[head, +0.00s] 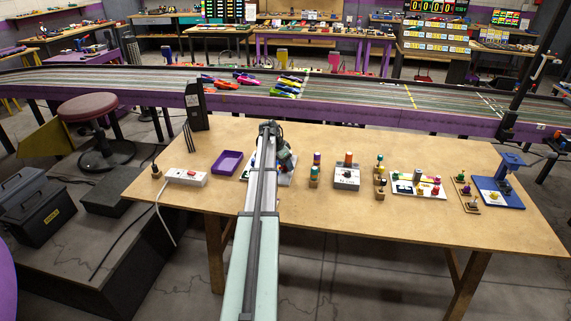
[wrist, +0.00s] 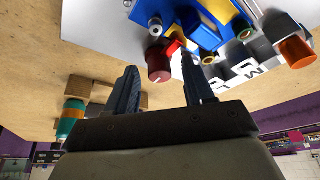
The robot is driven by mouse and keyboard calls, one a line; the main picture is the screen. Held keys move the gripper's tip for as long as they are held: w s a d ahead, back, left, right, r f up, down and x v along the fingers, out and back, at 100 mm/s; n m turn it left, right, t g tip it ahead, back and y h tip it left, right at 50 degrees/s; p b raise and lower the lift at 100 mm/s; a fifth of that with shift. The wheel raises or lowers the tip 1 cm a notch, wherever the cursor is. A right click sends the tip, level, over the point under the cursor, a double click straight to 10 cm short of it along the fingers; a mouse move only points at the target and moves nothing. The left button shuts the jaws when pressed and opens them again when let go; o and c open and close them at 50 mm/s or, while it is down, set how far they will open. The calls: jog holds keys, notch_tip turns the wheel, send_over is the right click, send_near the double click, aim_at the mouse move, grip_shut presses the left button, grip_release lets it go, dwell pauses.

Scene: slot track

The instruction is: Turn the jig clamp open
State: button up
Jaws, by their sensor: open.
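My gripper (wrist: 160,66) is open, its two dark ribbed fingers apart and nothing held between them. In the wrist view a dark red round knob (wrist: 158,70) with a bright red piece beside it shows between and beyond the fingertips; it looks like part of the jig clamp. I cannot tell how far the fingertips are from it. The jig's blue block (wrist: 188,18) and yellow block (wrist: 222,10) sit beside it on a white board (wrist: 100,14). In the head view my gripper (head: 285,160) is over this board and my arm hides most of the jig.
A teal-and-orange cylinder stands on a wooden block (head: 314,183) right of my gripper. A purple tray (head: 227,163) and a white power strip (head: 187,178) lie to the left. A grey box (head: 347,180) and a colourful board (head: 418,196) are further right. The table's front is clear.

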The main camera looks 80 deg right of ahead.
jog(key=shift+c, duration=0.3)
grip_shut()
jog(key=shift+a+n, duration=0.1)
jog(key=shift+n, duration=0.3)
jog(key=n+t, duration=0.1)
jog(key=n, duration=0.2)
jog(key=shift+s+a+h, duration=0.1)
jog(key=shift+h, duration=0.3)
jog(key=n+t, duration=0.2)
jog(key=n, duration=0.3)
jog(key=shift+s, duration=0.1)
jog(key=n+t, duration=0.2)
jog(key=n, duration=0.2)
jog(key=shift+s+n, duration=0.15)
jog(key=shift+n, duration=0.25)
jog(key=n+t, duration=0.1)
jog(key=n, duration=0.2)
jog(key=shift+y, duration=0.3)
jog(key=shift+n, duration=0.6)
